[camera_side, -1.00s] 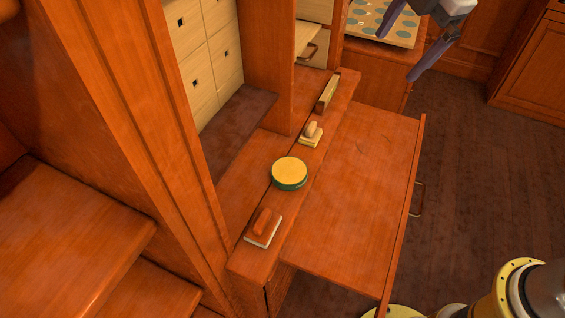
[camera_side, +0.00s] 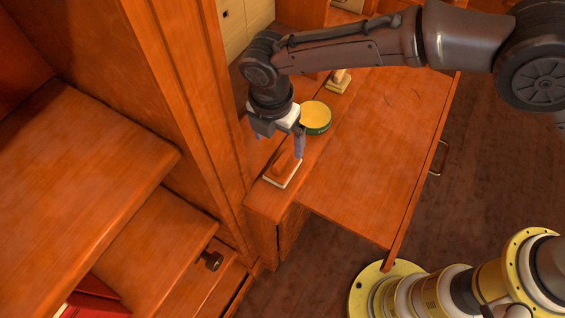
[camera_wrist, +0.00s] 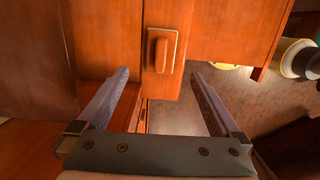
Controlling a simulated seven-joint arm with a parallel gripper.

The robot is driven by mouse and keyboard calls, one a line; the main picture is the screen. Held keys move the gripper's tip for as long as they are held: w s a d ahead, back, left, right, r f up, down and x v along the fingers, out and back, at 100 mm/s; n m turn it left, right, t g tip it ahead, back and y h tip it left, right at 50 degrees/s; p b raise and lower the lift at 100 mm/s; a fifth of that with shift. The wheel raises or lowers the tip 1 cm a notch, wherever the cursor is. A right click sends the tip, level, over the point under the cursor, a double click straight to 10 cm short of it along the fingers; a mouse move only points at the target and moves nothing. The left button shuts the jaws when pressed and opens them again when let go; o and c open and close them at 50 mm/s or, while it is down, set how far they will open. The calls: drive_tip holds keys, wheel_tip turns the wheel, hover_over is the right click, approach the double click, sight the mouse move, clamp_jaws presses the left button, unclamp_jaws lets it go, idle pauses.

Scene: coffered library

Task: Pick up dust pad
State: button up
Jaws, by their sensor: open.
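A pad with a reddish wooden handle on a pale base (camera_side: 283,171), which looks like the dust pad, lies flat at the near end of the wooden ledge. It also shows in the wrist view (camera_wrist: 161,50), upper middle. My gripper (camera_side: 284,146) is just above the pad, pointing down, with one finger plain and the other mostly hidden. In the wrist view my gripper (camera_wrist: 158,74) has its fingers wide apart, with the pad between and beyond the tips. Nothing is held. Whether a finger touches the pad cannot be told from the side view.
A round green tin with a yellow top (camera_side: 315,117) stands close behind the pad on the ledge. Farther back is a smaller yellow pad with a knob (camera_side: 338,82). A tall wooden upright (camera_side: 190,90) stands close on the left. The pulled-out wooden board (camera_side: 375,150) is clear.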

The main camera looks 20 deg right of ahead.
sight(282, 159)
drive_tip(key=f, duration=0.6)
drive_tip(key=d+f, duration=0.1)
drive_tip(key=f, duration=0.3)
drive_tip(key=shift+w, duration=0.4)
drive_tip(key=shift+r, duration=0.1)
drive_tip(key=c, duration=1.4)
